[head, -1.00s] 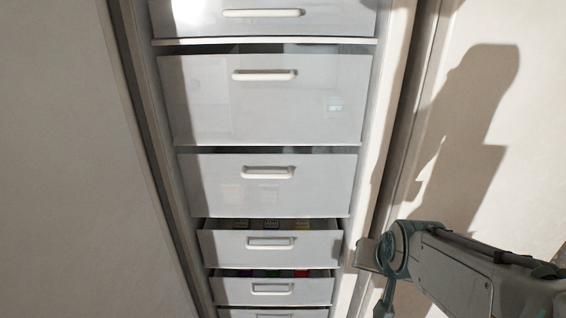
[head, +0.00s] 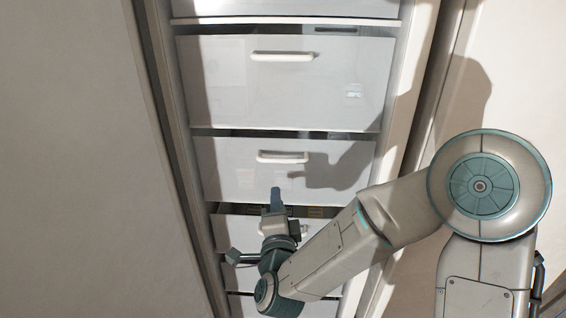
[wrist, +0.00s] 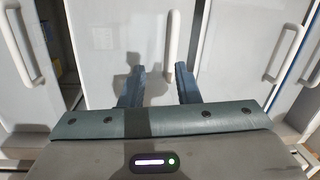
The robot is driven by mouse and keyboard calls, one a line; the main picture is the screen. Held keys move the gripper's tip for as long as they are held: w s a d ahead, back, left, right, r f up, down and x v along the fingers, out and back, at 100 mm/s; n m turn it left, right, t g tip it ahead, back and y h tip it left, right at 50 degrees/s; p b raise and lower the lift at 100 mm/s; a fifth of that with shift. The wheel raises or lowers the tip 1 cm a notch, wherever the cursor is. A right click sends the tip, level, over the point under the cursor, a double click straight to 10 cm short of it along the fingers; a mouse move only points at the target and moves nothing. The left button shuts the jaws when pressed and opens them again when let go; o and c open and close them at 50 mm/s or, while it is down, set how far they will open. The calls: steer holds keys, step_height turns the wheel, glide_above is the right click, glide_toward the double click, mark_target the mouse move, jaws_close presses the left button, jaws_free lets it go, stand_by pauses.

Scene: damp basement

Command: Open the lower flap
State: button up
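The lower flap (head: 224,170) is a pale grey panel with a white bar handle (head: 283,157), between a larger flap above and drawers below. It looks shut. My gripper (head: 276,195) is just below that handle, in front of the flap's lower edge. In the wrist view the scene is turned sideways. There the lower flap (wrist: 108,45) is the middle panel, and its handle (wrist: 171,48) stands upright beyond the fingertips. My gripper (wrist: 157,82) is open, with nothing between its fingers. I cannot tell the exact gap to the panel.
The upper flap (head: 225,85) has its own handle (head: 282,56) and looks shut. A drawer (head: 235,226) below is partly hidden by my arm. Pale door or wall panels (head: 70,160) stand at both sides of the narrow cabinet.

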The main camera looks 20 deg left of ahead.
mark_target(282, 161)
steer(key=w+a+r+m+p, duration=0.1)
steer(key=w, duration=0.3)
steer(key=w+r+m+t+h+p, duration=0.1)
steer(key=w, duration=0.3)
steer(key=w+a+r+m+p, duration=0.1)
steer(key=w, duration=0.3)
steer(key=shift+a+r, duration=0.25)
steer(key=shift+a, duration=0.1)
jaws_close()
